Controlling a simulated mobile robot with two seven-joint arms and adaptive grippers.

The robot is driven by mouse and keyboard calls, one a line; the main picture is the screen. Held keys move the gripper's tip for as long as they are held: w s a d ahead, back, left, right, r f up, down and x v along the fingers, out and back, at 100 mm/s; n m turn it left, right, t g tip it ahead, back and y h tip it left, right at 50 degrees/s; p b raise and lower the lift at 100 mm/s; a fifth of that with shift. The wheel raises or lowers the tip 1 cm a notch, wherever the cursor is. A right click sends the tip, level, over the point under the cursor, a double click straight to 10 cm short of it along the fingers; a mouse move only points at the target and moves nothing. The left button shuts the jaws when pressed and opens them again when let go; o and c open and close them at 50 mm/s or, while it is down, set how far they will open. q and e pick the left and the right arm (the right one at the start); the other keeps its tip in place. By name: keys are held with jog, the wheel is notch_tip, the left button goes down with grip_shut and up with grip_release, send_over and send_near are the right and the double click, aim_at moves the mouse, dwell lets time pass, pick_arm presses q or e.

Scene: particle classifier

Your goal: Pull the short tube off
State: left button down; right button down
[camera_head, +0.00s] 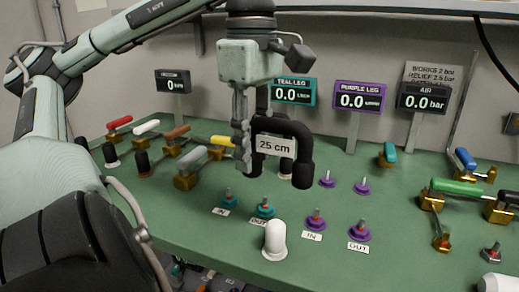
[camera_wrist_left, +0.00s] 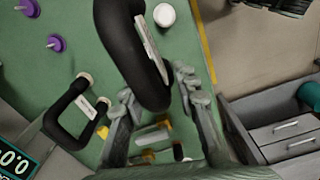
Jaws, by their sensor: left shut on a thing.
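A black U-shaped tube (camera_head: 300,145) with a white "25 cm" label hangs from my left gripper (camera_head: 243,160), its open ends pointing down. In the left wrist view this tube (camera_wrist_left: 132,55) is large and close, between the fingers of my left gripper (camera_wrist_left: 155,95), which are shut on it. In the head view its right end seems clear of the bench fittings. The teal fittings (camera_head: 264,208) and purple fittings (camera_head: 316,220), marked IN and OUT, are bare. A second black tube (camera_wrist_left: 62,104) with pale ends and a label shows in the left wrist view. My right gripper is out of view.
A white domed cylinder (camera_head: 274,240) stands at the green bench's (camera_head: 190,235) front. Valves with coloured levers stand left and right, including a green-handled one (camera_head: 457,187). Small displays such as the purple one (camera_head: 359,97) line the back. Grey drawers (camera_wrist_left: 285,135) stand beyond the bench.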

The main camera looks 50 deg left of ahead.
aim_at(252, 123)
pick_arm(q)
jog(key=shift+r, duration=0.1)
jog(key=shift+r+p, duration=2)
jog(key=shift+r, duration=0.2)
jog(key=shift+r+p, duration=0.85)
jog(key=shift+r, duration=0.65)
